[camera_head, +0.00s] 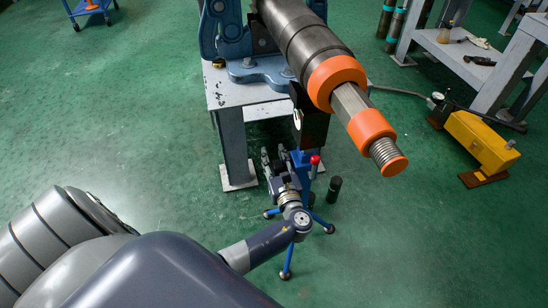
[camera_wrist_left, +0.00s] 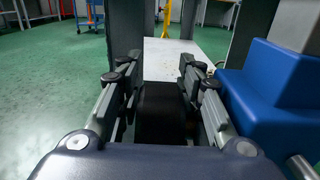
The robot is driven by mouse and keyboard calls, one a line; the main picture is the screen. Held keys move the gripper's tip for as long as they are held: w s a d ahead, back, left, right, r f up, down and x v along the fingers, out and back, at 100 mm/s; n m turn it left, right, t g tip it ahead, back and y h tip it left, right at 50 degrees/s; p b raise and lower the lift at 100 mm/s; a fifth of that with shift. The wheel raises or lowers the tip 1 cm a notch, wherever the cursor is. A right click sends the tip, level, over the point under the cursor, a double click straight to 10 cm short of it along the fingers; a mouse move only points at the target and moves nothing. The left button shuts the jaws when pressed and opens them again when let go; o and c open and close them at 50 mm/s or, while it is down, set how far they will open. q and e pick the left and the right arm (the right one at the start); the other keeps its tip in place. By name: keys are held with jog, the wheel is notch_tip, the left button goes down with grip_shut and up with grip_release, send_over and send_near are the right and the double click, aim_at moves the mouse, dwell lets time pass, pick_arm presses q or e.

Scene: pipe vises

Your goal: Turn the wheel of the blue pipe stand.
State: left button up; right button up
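The blue pipe stand (camera_head: 303,166) is low on the floor below the large pipe, with blue splayed legs and a red knob (camera_head: 315,160). Its blue body (camera_wrist_left: 262,85) fills the right side of the left wrist view. My left gripper (camera_head: 272,157) is at the stand's left side. In the left wrist view its fingers (camera_wrist_left: 158,68) are spread apart. A black blocky or rounded piece (camera_wrist_left: 160,112) shows between them, perhaps the stand's wheel; contact cannot be told. A dark cylinder (camera_head: 334,188) shows at the stand's right side. My right gripper is not in view.
A grey table (camera_head: 238,95) bears a blue vise (camera_head: 226,32) clamping the large pipe (camera_head: 300,35) with orange collars, which overhangs the stand. A yellow machine (camera_head: 482,142) and a workbench (camera_head: 450,50) stand at right. Green floor is free at left.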

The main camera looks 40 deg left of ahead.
pick_arm(q)
jog(key=shift+a, duration=0.1)
grip_shut()
dwell(0.3)
